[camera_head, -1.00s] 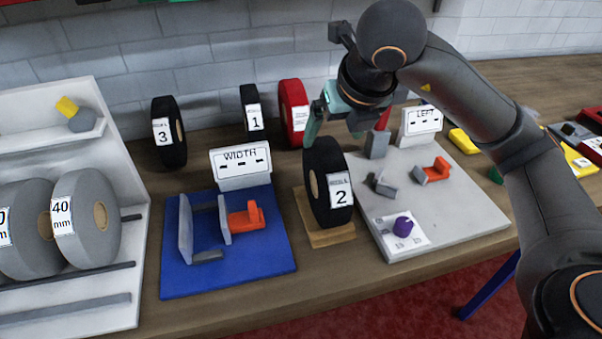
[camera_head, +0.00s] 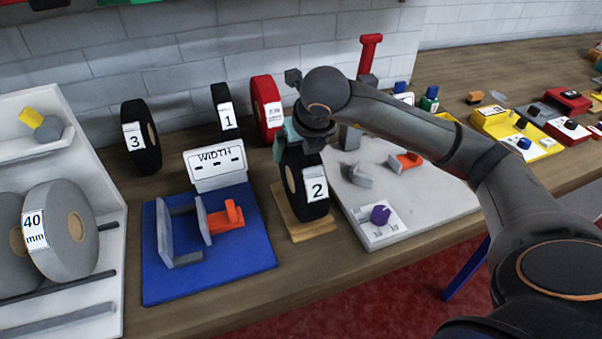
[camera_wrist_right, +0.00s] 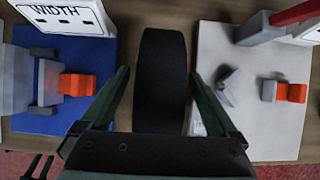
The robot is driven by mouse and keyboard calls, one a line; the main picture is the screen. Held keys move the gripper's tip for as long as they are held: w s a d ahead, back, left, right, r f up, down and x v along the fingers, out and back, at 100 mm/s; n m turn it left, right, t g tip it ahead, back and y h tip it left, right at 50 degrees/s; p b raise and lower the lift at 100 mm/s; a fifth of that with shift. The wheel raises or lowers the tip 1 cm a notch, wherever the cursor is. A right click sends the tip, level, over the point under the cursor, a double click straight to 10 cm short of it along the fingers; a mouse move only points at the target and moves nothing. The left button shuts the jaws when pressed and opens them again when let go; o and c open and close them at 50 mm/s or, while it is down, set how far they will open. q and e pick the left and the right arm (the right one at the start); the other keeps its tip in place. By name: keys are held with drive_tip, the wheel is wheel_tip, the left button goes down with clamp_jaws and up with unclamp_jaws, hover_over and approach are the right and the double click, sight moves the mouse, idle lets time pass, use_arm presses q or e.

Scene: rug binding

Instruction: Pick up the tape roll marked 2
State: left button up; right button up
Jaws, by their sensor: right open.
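The black tape roll marked 2 (camera_head: 313,205) stands upright on a small wooden base (camera_head: 290,224) between the blue board and the pale grey board. It also shows from above in the right wrist view (camera_wrist_right: 160,80). My right gripper (camera_head: 297,150) is at the top of this roll, pointing down. In the right wrist view my right gripper (camera_wrist_right: 160,90) is open, with one green finger on each side of the roll and a gap visible on both sides. The arm hides part of the roll's top in the head view.
The blue board (camera_head: 160,285) with the WIDTH sign (camera_head: 215,165) lies to the left. The pale grey board (camera_head: 440,195) with a purple knob (camera_head: 380,214) lies to the right. Rolls marked 3 (camera_head: 142,137) and 1 (camera_head: 225,110) and a red roll (camera_head: 266,107) stand behind.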

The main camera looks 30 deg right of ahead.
drive_tip(key=shift+w+f, duration=0.1)
drive_tip(key=shift+f, duration=0.05)
clamp_jaws()
idle(0.7)
